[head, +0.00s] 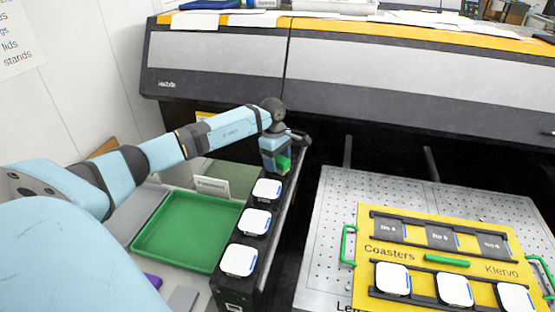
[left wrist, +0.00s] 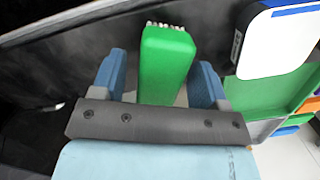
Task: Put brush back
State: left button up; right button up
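The brush is a green block with pale bristles along its far edge. In the left wrist view the brush (left wrist: 165,65) lies between the two blue-grey fingers of my left gripper (left wrist: 162,85). A gap shows between the left finger and the brush; the right finger looks close to the brush's other side. In the head view the left gripper (head: 275,160) points down at the far end of a narrow black rack, and a bit of the green brush (head: 284,163) shows at it. Whether the brush rests on something is hidden. My right gripper is not in view.
The black rack (head: 232,292) carries several white-topped coasters. A green tray (head: 185,262) lies to its left. A yellow coaster board (head: 400,257) with green handles sits on a perforated metal table (head: 330,215) at right. A large grey machine (head: 400,60) spans the back.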

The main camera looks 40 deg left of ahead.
pick_arm(q)
jog(key=shift+r, duration=0.1)
jog(key=shift+r, duration=0.25)
notch_tip(320, 180, up, 12)
jog(key=a, duration=0.1)
jog(key=shift+a+f+b, duration=0.2)
jog(key=shift+b, duration=0.1)
dwell(0.3)
